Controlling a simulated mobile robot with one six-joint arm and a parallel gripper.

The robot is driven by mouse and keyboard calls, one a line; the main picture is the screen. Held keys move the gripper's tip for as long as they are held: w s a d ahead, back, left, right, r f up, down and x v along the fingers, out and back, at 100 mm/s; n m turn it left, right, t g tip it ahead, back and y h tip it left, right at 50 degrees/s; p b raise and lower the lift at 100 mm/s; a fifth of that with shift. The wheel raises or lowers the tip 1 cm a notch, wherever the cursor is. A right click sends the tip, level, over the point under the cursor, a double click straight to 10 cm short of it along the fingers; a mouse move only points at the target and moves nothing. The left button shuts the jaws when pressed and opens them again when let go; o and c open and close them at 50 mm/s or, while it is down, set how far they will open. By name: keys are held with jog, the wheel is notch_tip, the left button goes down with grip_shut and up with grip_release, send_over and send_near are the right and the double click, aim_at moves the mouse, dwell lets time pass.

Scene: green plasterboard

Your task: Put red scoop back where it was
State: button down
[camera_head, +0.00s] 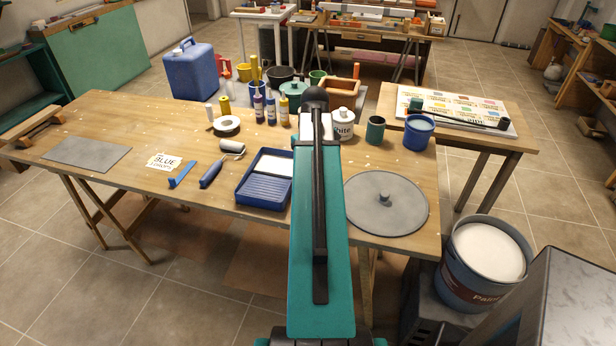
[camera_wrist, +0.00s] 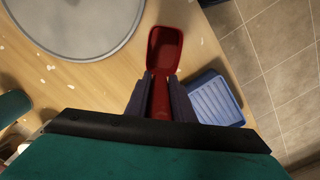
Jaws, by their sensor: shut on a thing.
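The red scoop (camera_wrist: 166,48) shows in the wrist view, its bowl pointing away from my gripper. My gripper (camera_wrist: 161,82) is shut on the scoop's handle, with a dark finger on each side. The scoop is over the wooden table, between the round grey lid and the blue tray. I cannot tell how high it is above the table. In the head view my arm runs up the middle, and the scoop and gripper fingers are hidden.
The round grey lid (camera_head: 386,203) lies at the right of the table (camera_head: 110,118). The blue paint tray (camera_head: 264,196) lies left of my arm, beside a paint roller (camera_head: 211,181). Bottles, tins and a dark green cup (camera_head: 375,130) stand along the back.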

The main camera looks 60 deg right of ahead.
jog(key=shift+w, duration=0.1)
jog(key=shift+w+d, duration=0.3)
jog(key=shift+w, duration=0.15)
notch_tip(320, 180, down, 3)
jog(key=b, duration=0.3)
jog(key=shift+s, duration=0.1)
jog(key=shift+f, duration=0.3)
jog(key=shift+f, duration=0.1)
jog(key=c, duration=1.5)
grip_release()
jog(key=shift+c, duration=0.2)
jog(key=shift+r, duration=0.25)
jog(key=shift+r+b, duration=1.2)
jog(key=shift+r, duration=4.7)
jog(key=shift+r, duration=0.1)
